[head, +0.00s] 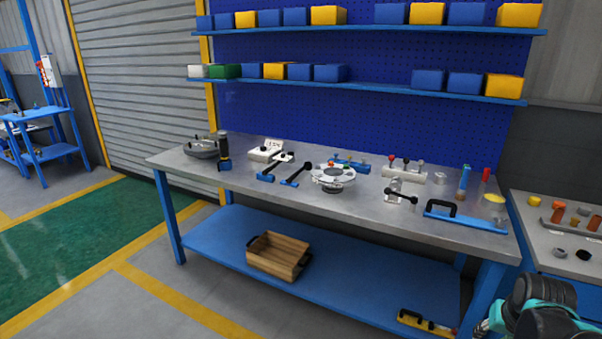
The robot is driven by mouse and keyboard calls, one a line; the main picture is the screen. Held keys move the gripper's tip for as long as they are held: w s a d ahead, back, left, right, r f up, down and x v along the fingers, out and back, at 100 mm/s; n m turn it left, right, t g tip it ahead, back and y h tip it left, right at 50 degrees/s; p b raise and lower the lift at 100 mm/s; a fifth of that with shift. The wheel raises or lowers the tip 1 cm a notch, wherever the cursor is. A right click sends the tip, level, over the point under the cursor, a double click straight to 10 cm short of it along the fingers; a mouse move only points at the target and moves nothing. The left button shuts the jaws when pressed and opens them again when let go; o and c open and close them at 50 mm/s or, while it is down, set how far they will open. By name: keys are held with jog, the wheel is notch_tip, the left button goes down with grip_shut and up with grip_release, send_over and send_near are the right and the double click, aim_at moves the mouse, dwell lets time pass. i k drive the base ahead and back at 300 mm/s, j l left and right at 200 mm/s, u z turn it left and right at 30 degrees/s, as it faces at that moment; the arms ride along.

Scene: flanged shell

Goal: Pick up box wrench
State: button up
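Several long-handled tools lie on the grey workbench (225,180), and I cannot tell for certain which one is the box wrench. A dark bar with a round black end (297,175) lies left of the round flanged shell (333,177). A similar blue and black tool (270,172) lies just left of it. Another short black bar with knobbed ends (401,196) lies right of the shell, by a small clear or pale part. Teal and black parts of my arm show at the bottom right corner, well away from these tools. My gripper's fingers are not visible.
A wooden crate (278,256) sits on the lower shelf. A second table (555,243) stands right. The floor at left is clear.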

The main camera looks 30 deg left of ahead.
aim_at(307, 164)
jog(key=u, duration=1.75)
jog(key=i+l+u, duration=0.1)
jog(key=i, duration=0.45)
jog(key=i+l, duration=0.3)
jog(key=i, duration=0.2)
jog(key=i+l+u, duration=0.15)
jog(key=i, duration=0.35)
jog(key=z, duration=0.95)
jog(key=l+u, duration=0.15)
jog(key=l, duration=0.15)
jog(key=i, duration=0.05)
